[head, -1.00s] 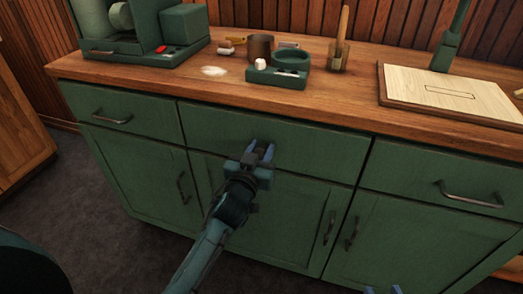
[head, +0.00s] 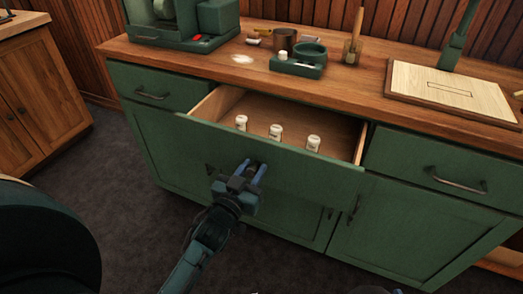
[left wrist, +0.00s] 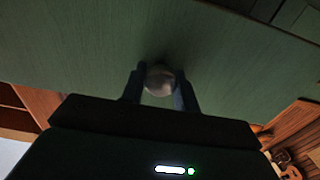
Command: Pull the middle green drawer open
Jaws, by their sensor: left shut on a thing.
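The middle green drawer (head: 315,172) stands pulled out from the cabinet, and its wooden inside shows. Several small white-capped bottles stand in it behind the front panel. My left gripper (head: 256,172) is at the drawer front, its blue fingers around the knob. In the left wrist view the round pale knob (left wrist: 160,79) sits between the two fingers, against the green drawer front (left wrist: 80,45). My left gripper is shut on this knob. My right gripper cannot be made out; only a small blue bit shows at the bottom edge of the head view.
The side drawers (head: 160,92) on the green cabinet are shut. The wooden countertop (head: 350,82) holds a green machine (head: 180,22), a green tray (head: 298,66), a brown cup (head: 285,40) and a pale board (head: 455,88). Dark floor (head: 120,180) lies open at the left front.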

